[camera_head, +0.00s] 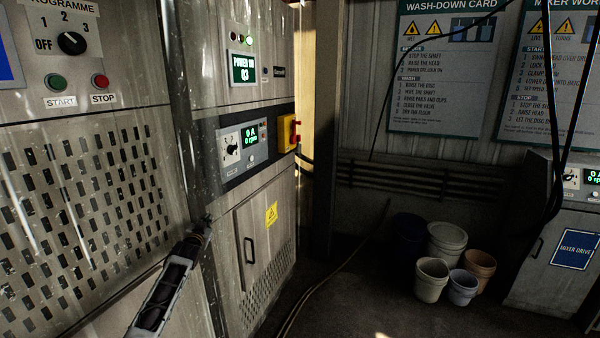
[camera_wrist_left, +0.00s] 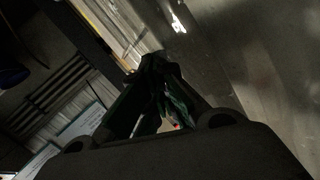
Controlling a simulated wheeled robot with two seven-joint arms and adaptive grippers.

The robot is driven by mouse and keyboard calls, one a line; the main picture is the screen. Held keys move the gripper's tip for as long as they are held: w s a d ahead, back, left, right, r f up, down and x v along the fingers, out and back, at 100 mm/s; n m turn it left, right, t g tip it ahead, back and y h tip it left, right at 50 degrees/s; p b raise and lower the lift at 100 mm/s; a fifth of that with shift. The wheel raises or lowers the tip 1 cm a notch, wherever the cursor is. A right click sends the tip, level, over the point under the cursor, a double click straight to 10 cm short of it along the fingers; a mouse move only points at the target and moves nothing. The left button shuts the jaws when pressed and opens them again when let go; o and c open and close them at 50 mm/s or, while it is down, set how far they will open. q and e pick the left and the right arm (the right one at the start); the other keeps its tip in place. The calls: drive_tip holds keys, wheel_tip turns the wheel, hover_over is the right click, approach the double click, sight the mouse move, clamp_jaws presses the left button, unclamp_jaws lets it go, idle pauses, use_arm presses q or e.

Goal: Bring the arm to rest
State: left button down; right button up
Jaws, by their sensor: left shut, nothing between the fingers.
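My left gripper (camera_head: 207,222) is at the end of the arm that comes in from the bottom left in the head view. It is small there and lies in front of the gap between the slotted panel and the narrow cabinet. In the left wrist view the dark fingers (camera_wrist_left: 158,68) meet at their tips, shut, with nothing held. I cannot tell whether the tips touch the cabinet. My right gripper is not in view.
The slotted cabinet (camera_head: 85,215) with a dial and START and STOP buttons stands close on the left. The narrow cabinet (camera_head: 275,240) bears a yellow-and-red switch (camera_head: 288,134). Several buckets (camera_head: 446,240) and a cable (camera_head: 335,265) lie on the floor. A mixer drive cabinet (camera_head: 545,285) stands right.

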use_arm(q)
drive_tip(key=s+d+f+g, duration=0.15)
drive_tip(key=s+f, duration=0.45)
drive_tip(key=f, duration=0.7)
drive_tip(key=s+f+g, duration=0.3)
drive_tip(key=s+f, duration=0.3)
drive_tip(key=f, duration=0.7)
drive_tip(key=s+d+f+g, duration=0.15)
drive_tip(key=s+f, duration=0.35)
drive_tip(key=f, duration=0.8)
drive_tip(key=s+f+g, duration=0.2)
drive_tip(key=s+f, duration=0.9)
drive_tip(key=s, duration=0.1)
drive_tip(key=s+d+f+g, duration=0.2)
drive_tip(key=s+f, duration=0.4)
drive_tip(key=s, duration=1.1)
drive_tip(key=s+d+f+g+h, duration=0.1)
drive_tip(key=s+f, duration=0.6)
drive_tip(key=s, duration=1.1)
drive_tip(key=s+d+f+g, duration=0.3)
drive_tip(key=s+f, duration=0.4)
drive_tip(key=s, duration=1)
drive_tip(key=shift+s+d+f+n+g, duration=0.2)
drive_tip(key=shift+s+d+n+g, duration=0.15)
drive_tip(key=shift+g, duration=0.55)
